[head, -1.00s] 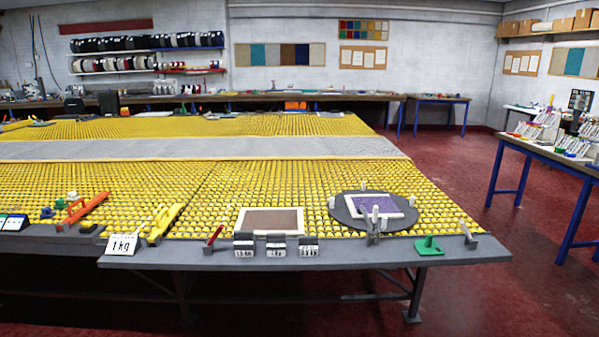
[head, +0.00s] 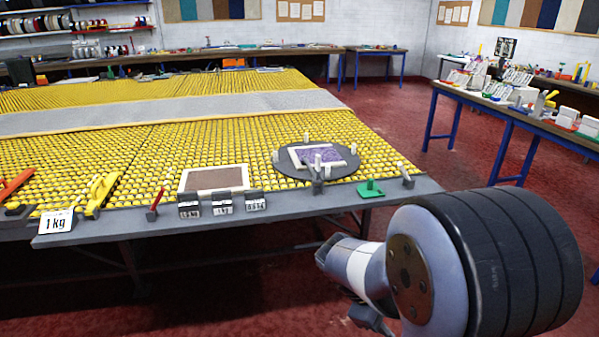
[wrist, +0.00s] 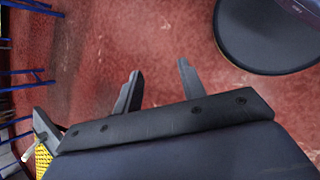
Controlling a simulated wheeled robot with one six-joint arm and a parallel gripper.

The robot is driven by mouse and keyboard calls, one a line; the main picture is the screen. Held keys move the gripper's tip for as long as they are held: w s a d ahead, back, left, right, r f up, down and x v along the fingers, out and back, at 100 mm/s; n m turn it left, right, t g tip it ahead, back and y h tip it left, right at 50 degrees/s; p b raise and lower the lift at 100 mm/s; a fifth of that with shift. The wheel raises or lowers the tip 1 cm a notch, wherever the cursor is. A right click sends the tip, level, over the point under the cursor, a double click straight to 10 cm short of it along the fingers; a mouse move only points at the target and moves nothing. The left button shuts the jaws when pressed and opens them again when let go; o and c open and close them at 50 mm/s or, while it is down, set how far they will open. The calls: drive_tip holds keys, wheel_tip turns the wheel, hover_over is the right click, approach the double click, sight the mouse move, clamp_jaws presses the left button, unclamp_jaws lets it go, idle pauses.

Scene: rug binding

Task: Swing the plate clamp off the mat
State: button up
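A purple mat (head: 328,155) in a pale frame lies on a dark round plate (head: 346,168) at the table's front right. A grey upright clamp (head: 315,180) stands at the round plate's front edge. Its upper end reaches toward the mat; whether it touches the mat is too small to tell. In the wrist view my gripper (wrist: 160,80) is open, with nothing between its two dark fingers and red floor behind them. In the head view my arm is at the lower right, off the table's front edge and well apart from the clamp; its fingertips are not clear there.
Another grey piece (head: 407,178) stands at the right corner. A blue-legged bench (head: 510,115) is at right. Red floor between is clear.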

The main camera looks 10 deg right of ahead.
drive_tip(key=w+d+f+n+h, duration=0.1)
drive_tip(key=w+d+n+h, duration=0.1)
drive_tip(key=w, duration=0.2)
drive_tip(key=w+d+f+n+g+h, duration=0.1)
drive_tip(key=w+d+n+h, duration=0.1)
drive_tip(key=w, duration=0.1)
drive_tip(key=w+d+f+n+h, duration=0.1)
drive_tip(key=w+d+n+h, duration=0.1)
drive_tip(key=w, duration=0.2)
drive_tip(key=shift+w+d+f+b, duration=0.3)
drive_tip(key=shift+w+b, duration=0.05)
drive_tip(key=shift+b, duration=0.05)
clamp_jaws()
drive_tip(key=shift+w+d+f+n+g+h, duration=0.2)
drive_tip(key=shift+w+n+g+h, duration=0.1)
drive_tip(key=shift+w+n+h, duration=0.25)
